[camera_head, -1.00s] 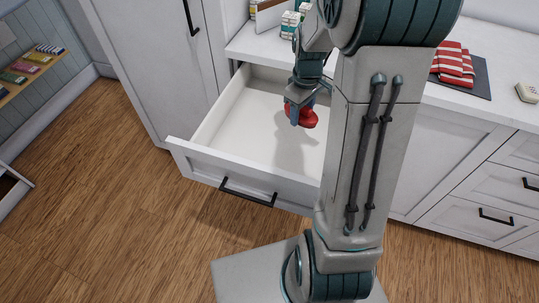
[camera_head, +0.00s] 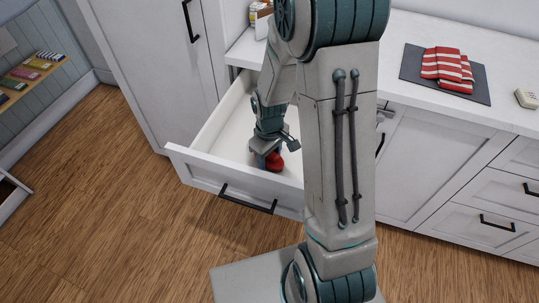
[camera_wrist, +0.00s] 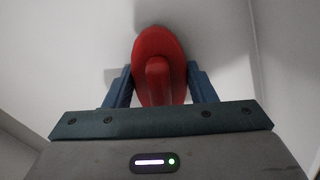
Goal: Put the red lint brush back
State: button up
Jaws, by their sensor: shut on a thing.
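The red lint brush (camera_wrist: 160,52) is between the two blue fingers of my gripper (camera_wrist: 160,88) in the wrist view, and the jaws are shut on it. In the head view my gripper (camera_head: 266,156) points down inside the open white drawer (camera_head: 192,163), near its front panel. The red brush (camera_head: 275,162) shows just beside the fingers. The drawer floor looks bare around it. Whether the brush touches the floor I cannot tell. My arm hides the right part of the drawer.
A white counter (camera_head: 395,60) runs behind the drawer. A dark mat (camera_head: 410,68) with red-striped cloths (camera_head: 447,68) lies on it, and a small pale box (camera_head: 526,98) is at the right. A tall white cabinet (camera_head: 150,60) stands left of the drawer.

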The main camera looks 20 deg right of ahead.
jog(key=shift+f, duration=0.1)
jog(key=o, duration=0.6)
jog(key=shift+f, duration=0.1)
jog(key=o, duration=0.4)
notch_tip(320, 180, up, 12)
jog(key=shift+f+p, duration=0.2)
jog(key=shift+p, duration=0.35)
jog(key=s+r+m+t, duration=0.2)
jog(key=s+r+m, duration=0.4)
jog(key=s+r, duration=0.3)
jog(key=s, duration=0.4)
jog(key=shift+s+a+r+t, duration=0.15)
jog(key=shift+s+r+t, duration=0.15)
jog(key=shift+r, duration=0.1)
